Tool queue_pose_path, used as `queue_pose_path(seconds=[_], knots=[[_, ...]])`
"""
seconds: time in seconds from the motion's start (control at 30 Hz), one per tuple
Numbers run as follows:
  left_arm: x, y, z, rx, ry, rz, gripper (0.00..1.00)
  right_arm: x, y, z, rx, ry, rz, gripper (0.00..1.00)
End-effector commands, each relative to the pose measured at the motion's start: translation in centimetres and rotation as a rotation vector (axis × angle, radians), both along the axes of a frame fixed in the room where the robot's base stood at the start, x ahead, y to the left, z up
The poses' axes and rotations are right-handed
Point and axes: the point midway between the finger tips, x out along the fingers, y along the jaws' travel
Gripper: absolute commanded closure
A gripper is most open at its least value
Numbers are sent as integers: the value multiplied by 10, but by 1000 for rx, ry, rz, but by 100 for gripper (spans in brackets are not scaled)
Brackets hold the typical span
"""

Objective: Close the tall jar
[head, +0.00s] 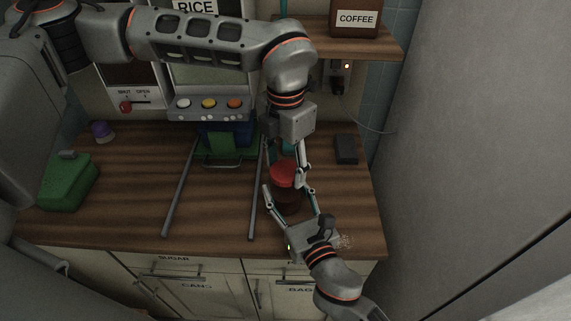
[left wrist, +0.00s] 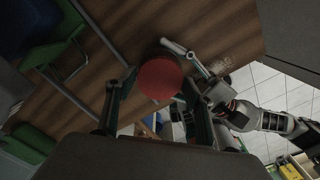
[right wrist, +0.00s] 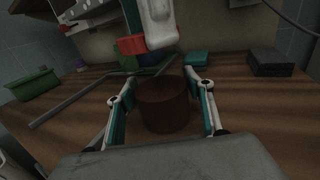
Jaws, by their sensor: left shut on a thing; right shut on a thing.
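The red lid (head: 283,173) is between the fingers of my left gripper (head: 284,166), which is shut on it. It also shows as a round red disc in the left wrist view (left wrist: 160,78). The tall jar (right wrist: 163,105), dark reddish-brown, stands upright on the wooden counter. My right gripper (head: 292,204) is shut on the jar's sides, from the front. In the right wrist view the lid (right wrist: 132,45) is above the jar with a visible gap, partly hidden by a left finger. In the head view, lid and fingers hide much of the jar.
Two grey bars (head: 180,188) (head: 257,195) lie on the counter left of the jar. A green container (head: 68,182) and a purple-topped item (head: 102,131) are farther left. A dark block (head: 346,149) lies to the right. A dispenser with coloured buttons (head: 208,104) stands behind.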

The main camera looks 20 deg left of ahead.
Motion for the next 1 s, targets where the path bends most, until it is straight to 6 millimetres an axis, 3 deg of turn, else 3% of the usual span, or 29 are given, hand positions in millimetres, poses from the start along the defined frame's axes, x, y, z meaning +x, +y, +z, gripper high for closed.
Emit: queue_pose_path(seconds=[0.03, 0.07, 0.1, 0.13, 0.57, 1.0], knots=[[0, 0, 0, 0, 0, 0, 73, 0, 0, 0, -1, 1, 0, 100], [0, 0, 0, 0, 0, 0, 42, 0, 0, 0, -1, 1, 0, 100], [0, 0, 0, 0, 0, 0, 32, 0, 0, 0, -1, 1, 0, 100], [0, 0, 0, 0, 0, 0, 28, 0, 0, 0, -1, 1, 0, 100], [1, 0, 6, 0, -2, 1, 28, 0, 0, 0, -1, 1, 0, 100], [1, 0, 87, 0, -4, 1, 28, 0, 0, 0, -1, 1, 0, 100]])
